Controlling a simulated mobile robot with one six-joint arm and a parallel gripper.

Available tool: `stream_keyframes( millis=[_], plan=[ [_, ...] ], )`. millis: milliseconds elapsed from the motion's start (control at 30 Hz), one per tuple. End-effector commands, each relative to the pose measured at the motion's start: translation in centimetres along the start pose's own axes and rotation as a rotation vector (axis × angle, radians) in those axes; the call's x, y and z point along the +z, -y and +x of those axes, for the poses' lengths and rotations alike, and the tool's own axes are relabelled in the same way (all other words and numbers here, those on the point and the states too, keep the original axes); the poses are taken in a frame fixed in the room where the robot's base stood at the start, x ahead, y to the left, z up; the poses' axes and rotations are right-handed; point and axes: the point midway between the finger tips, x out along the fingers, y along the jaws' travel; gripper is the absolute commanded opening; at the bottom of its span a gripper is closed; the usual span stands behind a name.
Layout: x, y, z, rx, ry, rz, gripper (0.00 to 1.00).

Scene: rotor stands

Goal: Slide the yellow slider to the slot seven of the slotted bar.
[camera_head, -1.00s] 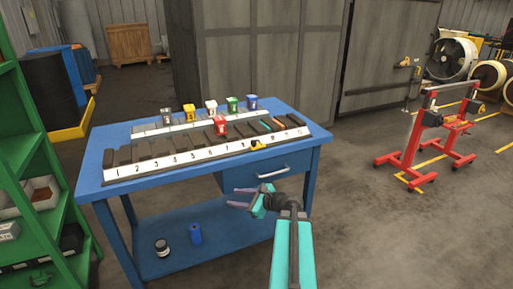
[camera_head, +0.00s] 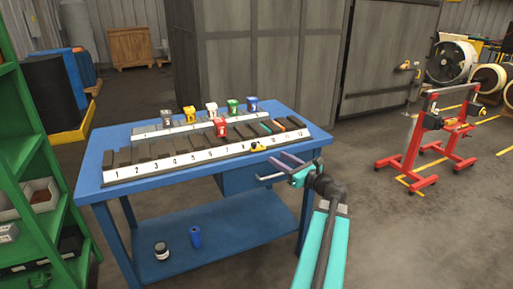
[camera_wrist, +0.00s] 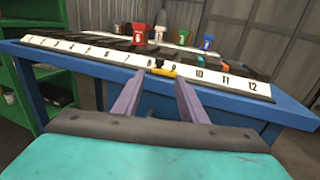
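The slotted bar (camera_head: 150,171) lies along the front of the blue table, with a white numbered face. The small yellow slider (camera_head: 257,147), with a black part, sits on its front edge right of the middle. In the wrist view the yellow slider (camera_wrist: 164,71) is just right of the number 8, partly covering the number beside it. My gripper (camera_head: 272,168) is in front of the table's front edge, short of the slider. Its fingers are open and empty. In the wrist view the slider shows between the fingertips, farther off; they appear apart from it.
A red numbered block (camera_head: 220,127) stands behind the bar. Yellow (camera_head: 189,113), white (camera_head: 211,107), green (camera_head: 233,106) and blue (camera_head: 252,104) blocks stand farther back. The blue table (camera_head: 92,182) has a drawer under its top. A green shelf (camera_head: 40,130) stands at left.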

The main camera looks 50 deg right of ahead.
Motion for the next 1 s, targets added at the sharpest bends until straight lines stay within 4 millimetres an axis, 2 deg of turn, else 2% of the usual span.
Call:
stream_keyframes(
  millis=[267,1000],
  plan=[
    [0.0,0.1,1.7,0.002,0.000,-0.001,0.38],
    [0.0,0.1,11.6,0.001,-0.001,-0.001,0.38]
  ],
)
